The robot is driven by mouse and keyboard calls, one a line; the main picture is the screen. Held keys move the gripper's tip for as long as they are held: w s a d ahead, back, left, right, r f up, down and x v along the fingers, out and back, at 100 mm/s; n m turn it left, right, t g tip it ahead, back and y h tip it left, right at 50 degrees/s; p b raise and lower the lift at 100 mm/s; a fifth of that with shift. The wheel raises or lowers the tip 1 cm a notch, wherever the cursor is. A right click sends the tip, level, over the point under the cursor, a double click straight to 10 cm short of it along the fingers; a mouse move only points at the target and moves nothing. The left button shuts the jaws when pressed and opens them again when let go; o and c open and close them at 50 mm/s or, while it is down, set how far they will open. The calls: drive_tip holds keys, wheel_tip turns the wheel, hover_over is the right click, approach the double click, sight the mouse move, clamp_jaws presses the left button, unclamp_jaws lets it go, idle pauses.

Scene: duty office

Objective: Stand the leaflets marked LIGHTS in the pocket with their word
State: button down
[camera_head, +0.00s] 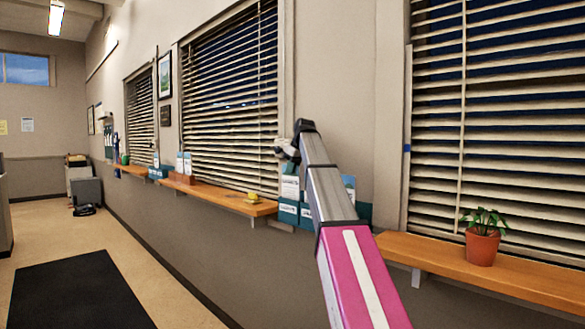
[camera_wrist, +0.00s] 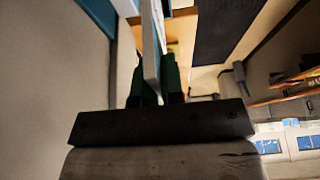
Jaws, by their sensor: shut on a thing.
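My gripper (camera_wrist: 156,88) is shut on a thin pale leaflet bundle (camera_wrist: 152,45), seen almost edge-on between its dark green fingers in the wrist view. Its word cannot be read. In the head view my arm reaches up to the wall, with the gripper (camera_head: 287,150) above a teal pocket rack (camera_head: 287,216). The rack has white labels too small to read. White leaflets (camera_head: 290,187) stand in its left part, and a blue-and-white leaflet (camera_head: 349,188) shows right of my arm. My arm hides the rack's middle. A teal edge (camera_wrist: 98,14) shows at the wrist view's upper left.
A wooden ledge (camera_head: 220,198) left of the rack holds a yellow object (camera_head: 253,196) and leaflet holders (camera_head: 183,178). Another ledge (camera_head: 530,279) at right holds a potted plant (camera_head: 481,246). Blinds cover the windows. A dark mat (camera_head: 80,292) lies on open floor at left.

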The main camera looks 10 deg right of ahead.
drive_tip(key=c, duration=1.2)
unclamp_jaws()
drive_tip(key=shift+o, duration=0.2)
drive_tip(key=v, duration=1)
drive_tip(key=shift+s+r, duration=0.2)
drive_tip(key=shift+r, duration=0.15)
